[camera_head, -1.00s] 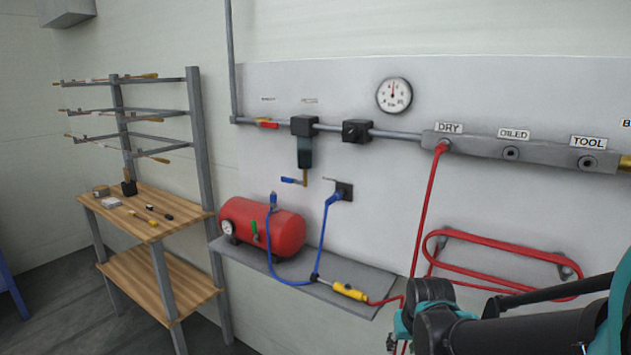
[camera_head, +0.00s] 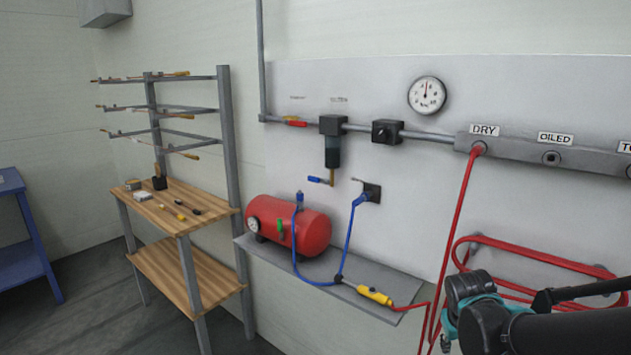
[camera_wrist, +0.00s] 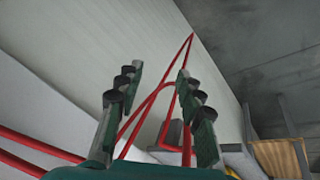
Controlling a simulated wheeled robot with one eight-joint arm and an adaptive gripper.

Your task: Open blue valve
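The blue valve handle (camera_head: 319,181) sits at the bottom of the filter (camera_head: 332,150) that hangs from the grey wall pipe. It points left, roughly level, beside a short brass stub. A blue hose (camera_head: 350,230) with blue fittings runs nearby, from the red tank to a wall socket. My arm reaches in at the lower right of the head view, far from the valve. In the wrist view my gripper (camera_wrist: 158,108) has its two fingers apart with nothing held between them. The red hose (camera_wrist: 150,110) shows beyond the fingers. The valve is not visible in the wrist view.
A red tank (camera_head: 297,228) stands on a grey wall shelf (camera_head: 350,290) below the valve. A red-handled valve (camera_head: 293,122) is on the pipe above. A red hose coil (camera_head: 540,262) hangs near my arm. A wooden bench (camera_head: 190,270) and a blue table (camera_head: 22,250) stand left.

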